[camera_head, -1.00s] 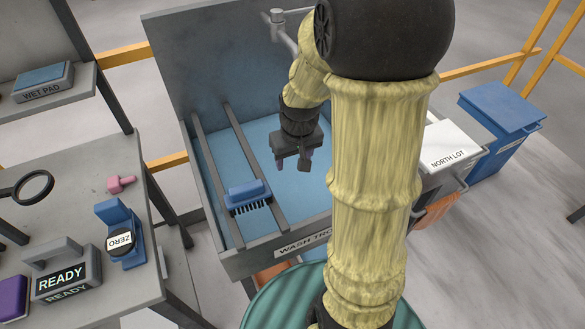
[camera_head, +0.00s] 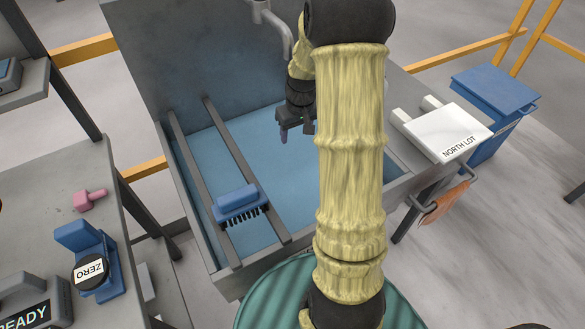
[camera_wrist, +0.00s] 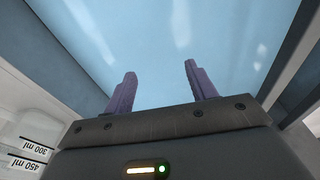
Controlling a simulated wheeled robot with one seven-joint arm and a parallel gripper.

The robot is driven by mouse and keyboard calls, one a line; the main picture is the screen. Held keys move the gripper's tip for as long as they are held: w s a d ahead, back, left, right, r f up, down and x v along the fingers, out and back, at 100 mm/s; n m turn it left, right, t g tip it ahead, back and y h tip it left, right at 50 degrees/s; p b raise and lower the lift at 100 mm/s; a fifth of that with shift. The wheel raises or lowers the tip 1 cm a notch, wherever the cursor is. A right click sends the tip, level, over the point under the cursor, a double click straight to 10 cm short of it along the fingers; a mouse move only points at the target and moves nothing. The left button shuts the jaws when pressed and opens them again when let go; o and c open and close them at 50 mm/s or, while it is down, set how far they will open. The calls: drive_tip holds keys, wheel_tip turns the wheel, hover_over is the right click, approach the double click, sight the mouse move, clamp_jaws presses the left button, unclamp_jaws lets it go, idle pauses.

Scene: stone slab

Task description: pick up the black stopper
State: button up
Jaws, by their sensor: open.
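I cannot make out a black stopper for certain in either current view. My gripper (camera_head: 296,130) hangs over the blue-lined wash trough (camera_head: 215,150), partly hidden behind my arm. In the wrist view its two purple fingers (camera_wrist: 160,72) stand apart with nothing between them. Pale blue trough surface lies beyond them. My arm hides the right part of the trough in the head view.
A blue brush (camera_head: 236,200) lies across the trough's rails. A faucet (camera_head: 275,22) reaches over the back. A white NORTH LOT box (camera_head: 444,134) stands right.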

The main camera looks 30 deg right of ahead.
approach(293, 163)
drive_tip(key=f, duration=0.2)
drive_tip(key=w+f, duration=0.1)
drive_tip(key=f, duration=0.2)
drive_tip(key=shift+w+a, duration=0.1)
drive_tip(key=shift+w+f, duration=0.2)
drive_tip(key=shift+f, duration=1.1)
drive_tip(key=shift+w+f, duration=0.25)
drive_tip(key=shift+f, duration=1.05)
drive_tip(key=shift+c, duration=0.5)
drive_tip(key=c, duration=0.4)
drive_tip(key=shift+s, duration=0.15)
drive_tip(key=c, duration=0.6)
